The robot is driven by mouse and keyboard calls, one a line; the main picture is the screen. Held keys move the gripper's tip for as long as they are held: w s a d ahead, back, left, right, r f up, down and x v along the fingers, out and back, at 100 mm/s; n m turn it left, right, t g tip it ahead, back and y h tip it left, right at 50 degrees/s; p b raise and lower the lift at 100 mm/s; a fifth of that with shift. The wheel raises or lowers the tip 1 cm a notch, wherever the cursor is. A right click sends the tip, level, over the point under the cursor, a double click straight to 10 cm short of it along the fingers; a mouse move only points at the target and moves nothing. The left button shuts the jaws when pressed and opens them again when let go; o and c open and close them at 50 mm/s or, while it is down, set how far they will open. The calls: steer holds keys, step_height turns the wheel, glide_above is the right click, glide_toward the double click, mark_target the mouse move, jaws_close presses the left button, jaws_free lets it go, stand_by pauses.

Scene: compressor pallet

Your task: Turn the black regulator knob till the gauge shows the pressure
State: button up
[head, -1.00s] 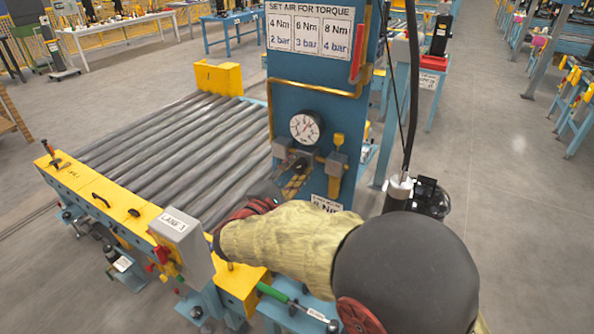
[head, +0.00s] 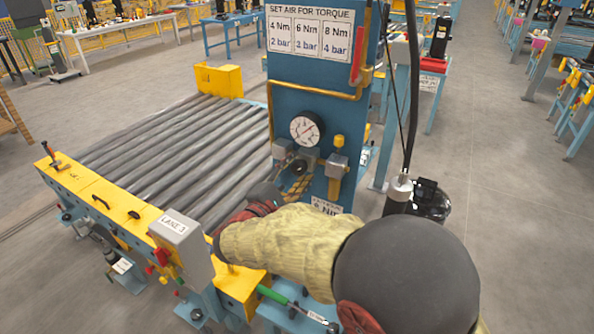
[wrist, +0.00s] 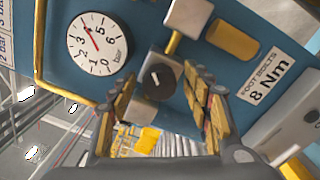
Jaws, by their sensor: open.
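The black regulator knob (wrist: 159,78), with a pale pointer mark, sits on the blue panel (wrist: 150,22) below the gauge. In the wrist view it lies between the two fingertips of my gripper (wrist: 161,80). My gripper is open; I cannot tell whether either finger touches the knob. The round white gauge (wrist: 101,44) shows a red needle pointing near 4; it is also in the head view (head: 306,129), too small to read well. A sign (wrist: 268,77) reads foot bolts 8 Nm. The chart (head: 310,35) pairs 8 Nm with 4 bar.
A grey block with a yellow cylinder (wrist: 232,40) stands to the right of the knob in the wrist view. A roller conveyor (head: 165,135) lies left of the panel. A grey lane box (head: 180,243) stands in front. Open floor lies to the right.

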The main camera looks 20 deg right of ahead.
steer(key=v, duration=1.2)
steer(key=s+d+f+g+y, duration=0.25)
steer(key=s+f+g, duration=0.3)
steer(key=f, duration=0.45)
steer(key=s+d+f+m+g+y+p, duration=0.25)
steer(key=s+m+g+y, duration=0.2)
steer(key=s, duration=0.75)
steer(key=s+a+r+m+y+p, duration=0.1)
steer(key=s+r+m+y+p, duration=0.1)
steer(key=s+r+m+y, duration=0.5)
steer(key=d+r+m+t+h+p, duration=0.1)
steer(key=d+r+m+t+p, duration=0.1)
steer(key=r, duration=0.7)
steer(key=d+m, duration=0.1)
steer(key=d, duration=0.1)
steer(key=shift+d+r+t+p, duration=0.2)
steer(key=shift+d+t+p, duration=0.1)
steer(key=shift+d, duration=0.1)
